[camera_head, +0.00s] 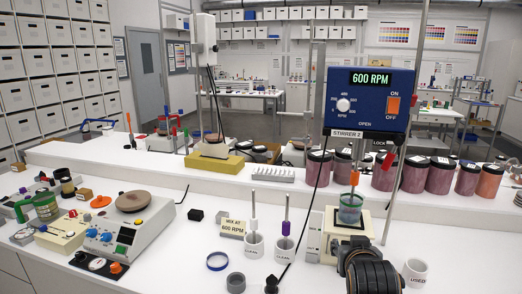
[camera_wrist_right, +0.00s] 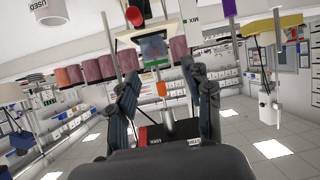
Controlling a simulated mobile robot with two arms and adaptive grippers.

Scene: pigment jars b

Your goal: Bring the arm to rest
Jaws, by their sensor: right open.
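My right arm and its dark right gripper (camera_head: 362,256) come in at the bottom of the head view, just in front of the stirrer stand. In the right wrist view, which is upside down, the right gripper (camera_wrist_right: 165,100) has its two fingers spread apart with nothing between them. The blue stirrer (camera_head: 369,103) reads 600 RPM. Below it, a glass beaker (camera_head: 350,210) with bluish-green contents stands on the stand's base, with the stirring shaft reaching into it. The beaker also shows beyond the fingers in the wrist view (camera_wrist_right: 153,48). My left gripper is out of view.
A USED cup (camera_head: 415,272) stands close right of the gripper. Dark-lidded jars (camera_head: 413,175) line the raised shelf. A black cable hangs left of the stand.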

